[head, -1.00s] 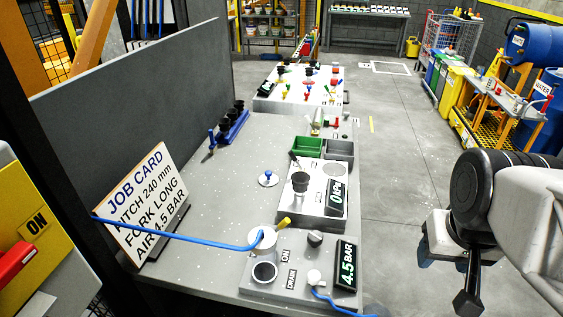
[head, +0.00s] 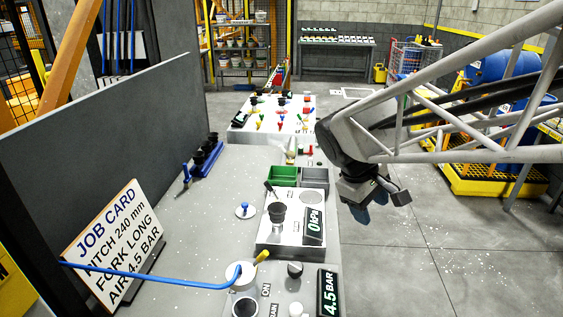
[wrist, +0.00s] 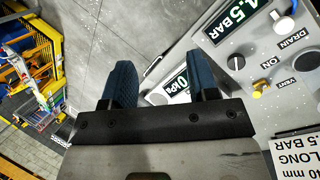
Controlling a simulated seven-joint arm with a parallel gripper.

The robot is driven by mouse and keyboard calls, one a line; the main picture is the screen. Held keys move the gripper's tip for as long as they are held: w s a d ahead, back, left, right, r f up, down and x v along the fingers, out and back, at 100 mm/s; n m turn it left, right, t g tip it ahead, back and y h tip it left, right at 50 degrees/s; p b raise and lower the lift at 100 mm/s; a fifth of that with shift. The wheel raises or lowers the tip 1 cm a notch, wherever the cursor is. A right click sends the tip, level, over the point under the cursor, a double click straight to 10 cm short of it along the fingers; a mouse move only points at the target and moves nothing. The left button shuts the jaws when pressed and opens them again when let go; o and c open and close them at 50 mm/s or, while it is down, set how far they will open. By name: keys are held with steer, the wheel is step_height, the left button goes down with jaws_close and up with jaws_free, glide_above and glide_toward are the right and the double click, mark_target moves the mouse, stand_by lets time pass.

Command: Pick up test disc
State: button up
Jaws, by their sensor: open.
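The test disc (head: 243,210) appears to be the small white disc with a blue knob on the grey bench, left of the panel reading 0 kPa. It lies flat and nothing touches it. I cannot make it out in the wrist view. My gripper (head: 362,208) hangs to the right of the bench, over the aisle side, apart from the disc. In the wrist view its two blue fingers (wrist: 162,82) stand apart with nothing between them.
A black cup (head: 277,212) stands on the 0 kPa panel (head: 290,240). Green (head: 283,176) and grey bins sit behind it. Bare bench surrounds the disc.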

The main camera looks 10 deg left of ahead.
steer(key=w+a+f+n+t+h, duration=0.1)
steer(key=w+a+f+n+h, duration=0.2)
steer(key=w+a+n, duration=0.6)
steer(key=n+t+h, duration=0.3)
steer(key=n+t, duration=0.2)
steer(key=n, duration=0.1)
glide_above(244, 204)
steer(key=s+d, duration=0.3)
steer(key=s, duration=0.2)
step_height(244, 204, down, 12)
steer(key=a+f+n+t, duration=0.1)
steer(key=a+f, duration=0.1)
steer(key=f, duration=0.1)
steer(key=w+a+f+n, duration=0.1)
steer(key=a+f, duration=0.1)
steer(key=f, duration=0.1)
steer(key=a+f+n+t, duration=0.1)
steer(key=a+f, duration=0.1)
steer(key=shift+w+a+f+t+y, duration=0.25)
steer(key=shift+a+f+t+y, duration=0.05)
steer(key=shift+a+f+y, duration=0.1)
steer(key=shift+x, duration=1.3)
steer(key=shift+x, duration=2.6)
